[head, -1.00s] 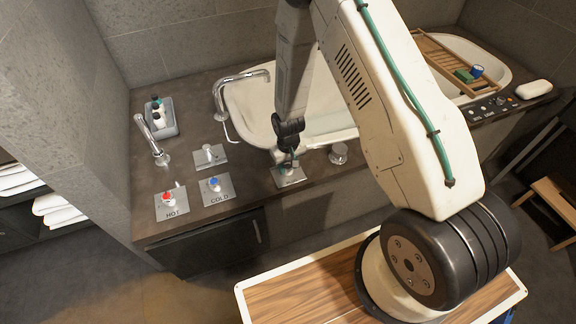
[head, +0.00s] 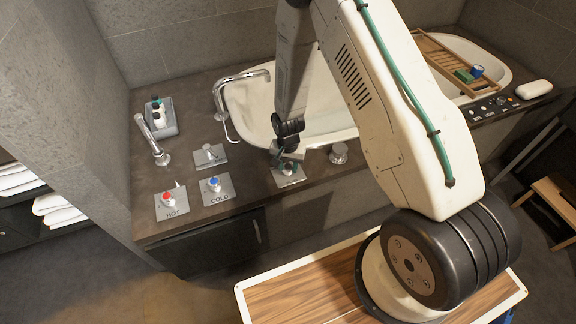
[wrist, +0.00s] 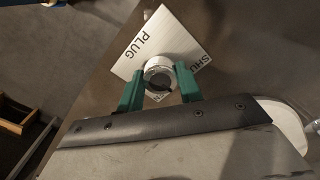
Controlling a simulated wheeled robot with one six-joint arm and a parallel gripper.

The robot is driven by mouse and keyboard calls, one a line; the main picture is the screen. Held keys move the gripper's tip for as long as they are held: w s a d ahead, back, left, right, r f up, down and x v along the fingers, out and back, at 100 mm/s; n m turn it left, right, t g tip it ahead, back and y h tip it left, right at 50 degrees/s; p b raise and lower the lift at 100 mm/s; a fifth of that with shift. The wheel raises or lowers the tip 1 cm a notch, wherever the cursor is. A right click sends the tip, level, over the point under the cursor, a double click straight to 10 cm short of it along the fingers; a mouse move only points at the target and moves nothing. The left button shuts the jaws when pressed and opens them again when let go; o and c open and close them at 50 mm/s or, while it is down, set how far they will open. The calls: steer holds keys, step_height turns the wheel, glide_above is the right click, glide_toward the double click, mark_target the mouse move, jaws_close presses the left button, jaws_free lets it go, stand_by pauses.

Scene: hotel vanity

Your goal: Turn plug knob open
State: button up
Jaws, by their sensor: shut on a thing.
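The plug knob (wrist: 159,72) is a round white knob with a dark mark across it. It stands on a pale square plate (wrist: 148,38) lettered PLUG and, partly hidden, SHU. In the head view the plate (head: 291,182) lies on the counter in front of the basin, and my arm and gripper mostly hide the knob. My gripper (wrist: 159,82) has green fingers, one on each side of the knob, and is shut on it. In the head view my gripper (head: 287,167) is low over the plate.
A HOT knob (head: 168,199) and a COLD knob (head: 214,184) stand to the left. A round metal knob (head: 339,153) is close on the right of the plate. The basin (head: 335,112) and a curved faucet (head: 233,82) lie behind.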

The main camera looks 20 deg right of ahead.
mark_target(288, 166)
steer(key=m, duration=0.4)
steer(key=shift+m, duration=1.9)
steer(key=o, duration=1)
steer(key=shift+r, duration=0.1)
step_height(288, 166, up, 8)
steer(key=shift+f, duration=0.2)
